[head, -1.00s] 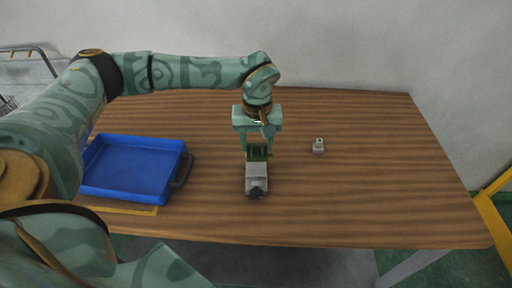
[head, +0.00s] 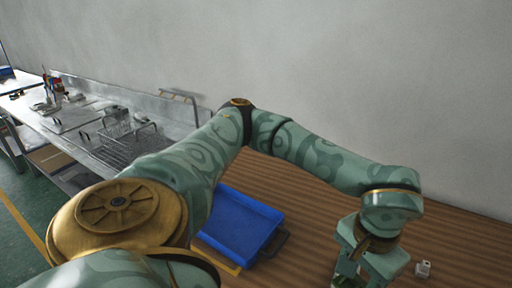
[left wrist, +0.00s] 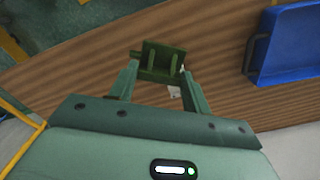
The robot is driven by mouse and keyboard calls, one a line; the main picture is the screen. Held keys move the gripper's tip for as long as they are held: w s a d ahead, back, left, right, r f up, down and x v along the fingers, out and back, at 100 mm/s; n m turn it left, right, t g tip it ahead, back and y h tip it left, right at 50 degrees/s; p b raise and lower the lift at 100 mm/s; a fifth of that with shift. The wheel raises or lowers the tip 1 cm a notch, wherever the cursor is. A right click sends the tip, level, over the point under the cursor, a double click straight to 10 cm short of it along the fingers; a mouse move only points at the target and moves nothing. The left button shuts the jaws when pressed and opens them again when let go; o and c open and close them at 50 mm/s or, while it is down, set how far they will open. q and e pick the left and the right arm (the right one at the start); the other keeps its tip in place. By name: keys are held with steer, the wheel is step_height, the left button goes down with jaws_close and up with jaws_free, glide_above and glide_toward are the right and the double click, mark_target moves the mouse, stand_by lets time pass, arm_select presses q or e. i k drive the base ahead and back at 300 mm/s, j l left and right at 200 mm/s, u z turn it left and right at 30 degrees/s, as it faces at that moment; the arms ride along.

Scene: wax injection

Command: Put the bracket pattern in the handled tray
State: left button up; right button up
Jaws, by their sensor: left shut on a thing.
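My left gripper (left wrist: 160,72) is shut on the green bracket pattern (left wrist: 161,58), which sits between the fingertips in the left wrist view, over the wooden table. In the head view the left gripper (head: 359,275) is at the bottom edge, right of the tray, and the held piece is mostly cut off. The blue handled tray (head: 236,222) lies on the table left of the gripper, apart from it, and looks empty. Its dark handle (head: 273,246) faces the gripper. The tray's side also shows in the left wrist view (left wrist: 285,45). My right gripper is not in view.
A small grey part (head: 423,269) lies on the table right of the gripper. A metal bench (head: 120,150) with wire racks and clutter stands at the far left. A wall runs behind the table. Bare wood lies between gripper and tray.

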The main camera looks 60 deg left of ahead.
mark_target(236, 227)
steer(key=i+u, duration=0.1)
steer(key=u, duration=0.75)
steer(key=i+u, duration=0.15)
steer(key=u, duration=0.25)
steer(key=i+l+u, duration=0.1)
steer(key=u, duration=0.35)
